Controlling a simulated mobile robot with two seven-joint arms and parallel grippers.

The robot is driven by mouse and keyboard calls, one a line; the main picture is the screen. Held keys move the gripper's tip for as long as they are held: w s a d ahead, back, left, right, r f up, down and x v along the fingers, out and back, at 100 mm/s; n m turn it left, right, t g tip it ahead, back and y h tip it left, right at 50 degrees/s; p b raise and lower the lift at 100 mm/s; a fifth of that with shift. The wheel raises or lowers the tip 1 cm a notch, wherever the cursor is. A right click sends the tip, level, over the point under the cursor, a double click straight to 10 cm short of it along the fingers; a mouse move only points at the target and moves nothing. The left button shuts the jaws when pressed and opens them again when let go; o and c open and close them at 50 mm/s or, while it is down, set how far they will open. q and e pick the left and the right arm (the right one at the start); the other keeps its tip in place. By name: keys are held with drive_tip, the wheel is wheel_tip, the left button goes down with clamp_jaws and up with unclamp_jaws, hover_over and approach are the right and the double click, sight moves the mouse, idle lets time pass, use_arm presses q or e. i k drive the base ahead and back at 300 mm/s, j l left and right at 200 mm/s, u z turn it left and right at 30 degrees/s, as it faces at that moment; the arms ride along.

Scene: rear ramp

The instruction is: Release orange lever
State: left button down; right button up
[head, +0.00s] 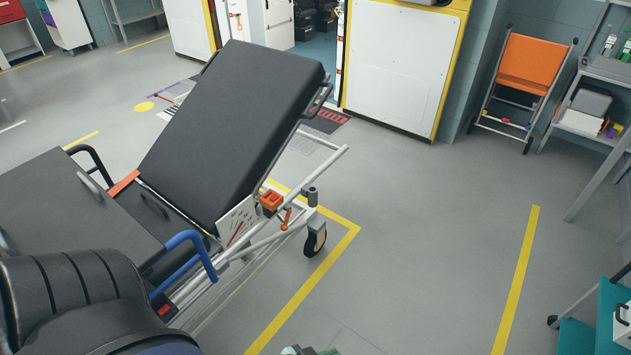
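An orange lever block (271,200) sits on the side frame of the stretcher, below the raised black backrest (235,125). A thin orange-red handle (287,218) hangs just to the right of and below it. I cannot tell from here whether the lever is engaged. The backrest is tilted up steeply, and a white panel with red marks (237,222) is at its lower corner. Neither of my grippers can be made out in the head view, and nothing is seen touching the lever.
A blue curved handle (187,240) stands at the stretcher's near side. A caster wheel (315,242) is inside the yellow floor line (320,268). An orange folding chair (531,64) and a shelf (590,120) stand at the back right.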

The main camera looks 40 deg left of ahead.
sight(283, 226)
drive_tip(key=i+u, duration=0.2)
drive_tip(key=i, duration=0.2)
drive_tip(key=i+l+u, duration=0.2)
drive_tip(key=i, duration=0.15)
drive_tip(key=i+l+u, duration=0.2)
drive_tip(key=i, duration=0.2)
drive_tip(key=i+l+u, duration=0.15)
drive_tip(key=i+u, duration=0.15)
drive_tip(key=u, duration=0.2)
drive_tip(key=i+l+u, duration=0.2)
drive_tip(key=u, duration=0.3)
drive_tip(key=i+l+u, duration=0.2)
drive_tip(key=l+u, duration=0.25)
drive_tip(key=i+l+u, duration=0.15)
drive_tip(key=l+u, duration=0.15)
drive_tip(key=u, duration=0.2)
drive_tip(key=l+u, duration=0.3)
drive_tip(key=l, duration=0.2)
drive_tip(key=l+u, duration=0.35)
drive_tip(key=l, duration=0.2)
